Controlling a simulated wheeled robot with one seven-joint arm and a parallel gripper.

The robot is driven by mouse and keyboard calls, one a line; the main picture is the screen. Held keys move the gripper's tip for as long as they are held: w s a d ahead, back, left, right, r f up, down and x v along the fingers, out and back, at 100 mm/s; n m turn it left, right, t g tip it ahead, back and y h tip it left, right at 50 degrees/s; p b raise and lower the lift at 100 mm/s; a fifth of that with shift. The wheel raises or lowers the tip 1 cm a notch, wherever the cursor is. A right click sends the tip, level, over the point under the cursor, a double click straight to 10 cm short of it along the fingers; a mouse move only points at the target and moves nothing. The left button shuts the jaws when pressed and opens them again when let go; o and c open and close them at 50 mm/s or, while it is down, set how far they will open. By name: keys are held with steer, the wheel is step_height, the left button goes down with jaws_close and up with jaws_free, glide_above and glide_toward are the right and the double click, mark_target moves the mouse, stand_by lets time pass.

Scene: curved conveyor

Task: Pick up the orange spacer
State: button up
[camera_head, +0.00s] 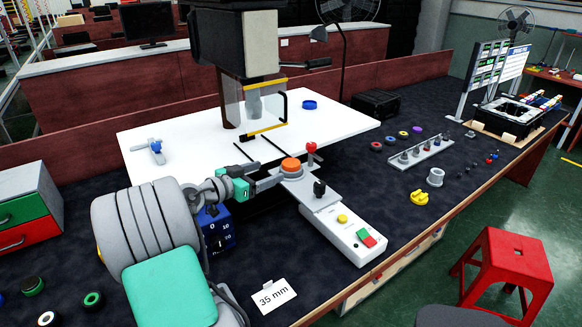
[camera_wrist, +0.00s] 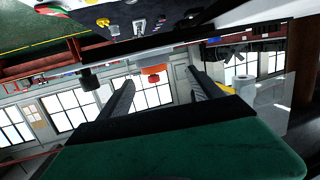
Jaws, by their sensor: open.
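The orange spacer (camera_head: 291,165) is a short round piece on the grey plate of the press fixture (camera_head: 325,200). My gripper (camera_head: 277,173) reaches in from the left at about the spacer's height, its fingertips close to the spacer's near left side. In the wrist view, which looks upside down, the orange spacer (camera_wrist: 153,70) shows between the two dark fingers, near their tips. My gripper (camera_wrist: 161,76) is open, with a clear gap between the fingers and the spacer. Whether the fingertips reach past the spacer's sides is hard to tell.
A red-topped knob (camera_head: 311,148) stands just behind the spacer and a black knob (camera_head: 319,187) to its right. The press head (camera_head: 262,105) with its clear guard hangs above and behind. A white control box (camera_head: 345,228) lies in front. A yellow part (camera_head: 419,198) sits on the dark mat.

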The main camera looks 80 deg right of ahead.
mark_target(292, 162)
steer(key=s+d+p, duration=0.1)
steer(key=s+d, duration=0.1)
steer(key=d, duration=0.1)
steer(key=s+d+p, duration=0.1)
steer(key=s+d, duration=0.2)
steer(key=shift+s+d+f, duration=0.1)
steer(key=shift+s+d, duration=0.05)
steer(key=shift+d, duration=0.05)
steer(key=shift+d+f, duration=0.1)
steer(key=shift+d, duration=0.1)
steer(key=c, duration=1.4)
steer(key=shift+c, duration=0.2)
